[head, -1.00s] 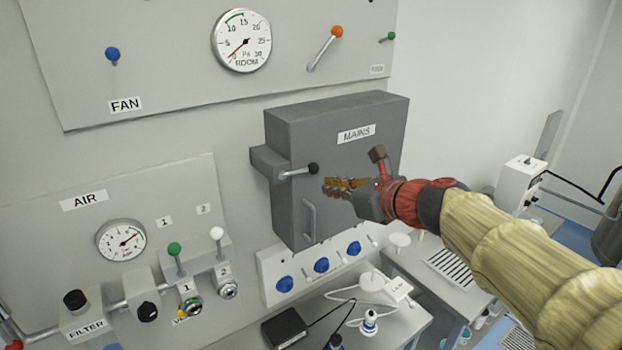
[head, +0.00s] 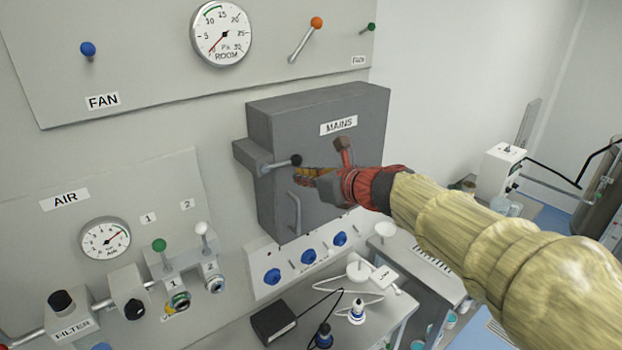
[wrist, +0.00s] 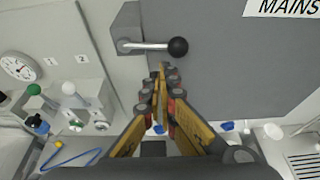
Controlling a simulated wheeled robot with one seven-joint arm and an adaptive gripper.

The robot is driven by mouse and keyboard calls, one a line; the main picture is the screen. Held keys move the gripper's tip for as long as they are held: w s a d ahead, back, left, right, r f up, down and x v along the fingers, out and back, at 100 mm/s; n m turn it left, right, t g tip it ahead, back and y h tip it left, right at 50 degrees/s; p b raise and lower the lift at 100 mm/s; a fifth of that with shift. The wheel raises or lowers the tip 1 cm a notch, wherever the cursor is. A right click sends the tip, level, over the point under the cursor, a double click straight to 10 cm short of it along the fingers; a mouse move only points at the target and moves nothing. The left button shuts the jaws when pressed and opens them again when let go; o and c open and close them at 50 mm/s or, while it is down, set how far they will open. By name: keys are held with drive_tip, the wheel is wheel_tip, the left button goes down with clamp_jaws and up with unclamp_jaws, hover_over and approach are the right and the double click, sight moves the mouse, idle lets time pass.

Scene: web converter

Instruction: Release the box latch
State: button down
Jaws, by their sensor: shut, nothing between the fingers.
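The grey MAINS box (head: 345,160) is mounted on the wall, its door closed. Its latch is a metal lever with a black ball knob (head: 296,160), on a grey block at the box's left edge. The lever points right, roughly level. It also shows at the top of the wrist view (wrist: 177,46). My gripper (head: 297,175) is shut and empty, in front of the door. Its fingertips are close by the knob in the head view; in the wrist view they (wrist: 163,70) are just below it. I cannot tell whether they touch it.
A grey handle (head: 295,213) stands on the door below the latch. Blue knobs (head: 308,257) line a panel under the box. The AIR panel (head: 105,205) with gauge and valves is at left, the FAN panel (head: 150,70) above. A table (head: 385,325) with cables is below.

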sight(284, 164)
drive_tip(key=shift+x, duration=2.25)
